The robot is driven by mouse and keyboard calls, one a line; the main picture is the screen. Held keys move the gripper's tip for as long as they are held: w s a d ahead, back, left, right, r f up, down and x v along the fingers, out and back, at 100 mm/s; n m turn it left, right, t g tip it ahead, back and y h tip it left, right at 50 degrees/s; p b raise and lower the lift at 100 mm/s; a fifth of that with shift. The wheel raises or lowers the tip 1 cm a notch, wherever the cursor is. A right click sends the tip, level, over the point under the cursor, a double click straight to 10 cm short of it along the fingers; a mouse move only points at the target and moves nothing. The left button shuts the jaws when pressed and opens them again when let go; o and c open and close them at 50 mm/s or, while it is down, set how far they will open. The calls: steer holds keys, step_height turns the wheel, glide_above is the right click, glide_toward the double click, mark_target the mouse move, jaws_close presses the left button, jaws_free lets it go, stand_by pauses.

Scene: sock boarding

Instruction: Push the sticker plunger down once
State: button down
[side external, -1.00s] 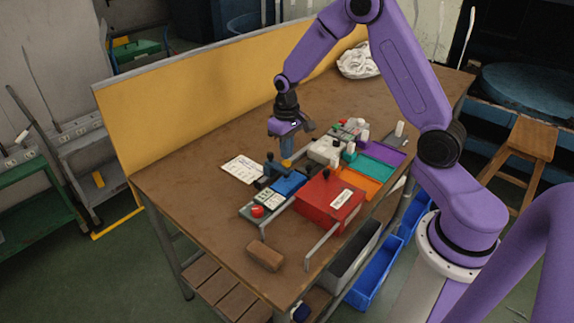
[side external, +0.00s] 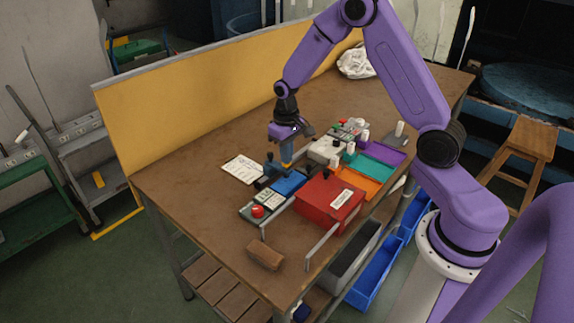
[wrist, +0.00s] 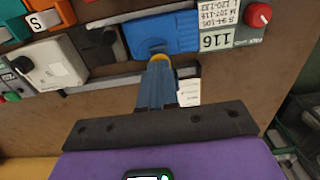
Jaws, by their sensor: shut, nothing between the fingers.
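My gripper (side external: 286,160) is shut and empty, pointing down over the work area. Its blue-grey fingers end right at a small yellow cap (wrist: 159,57), which looks like the top of the sticker plunger; whether they touch it I cannot tell. The cap is mostly hidden by the fingertips. In the wrist view my gripper (wrist: 157,64) covers the near part of the blue device (wrist: 165,35). In the side view the blue device (side external: 289,183) lies on the bench just below and right of the fingertips.
A red box (side external: 328,203) with a black knob stands right of the blue device. A white card (side external: 242,169) lies left. A grey unit (side external: 324,150) and coloured trays stand behind right.

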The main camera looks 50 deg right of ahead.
steer(key=shift+f, duration=0.45)
stand_by(0.5)
steer(key=shift+r, duration=3.5)
steer(key=shift+a, duration=0.1)
steer(key=shift+s+a+r, duration=0.2)
steer(key=shift+a, duration=0.1)
steer(key=s+a+r+n, duration=0.4)
steer(key=s+a, duration=0.3)
steer(key=s+a+r+n, duration=0.1)
steer(key=s+n, duration=0.3)
steer(key=s, duration=0.8)
steer(key=s+a+r+n, duration=0.2)
steer(key=s+n, duration=0.2)
steer(key=s, duration=0.8)
steer(key=shift+r+n, duration=0.3)
steer(key=shift+r, duration=0.1)
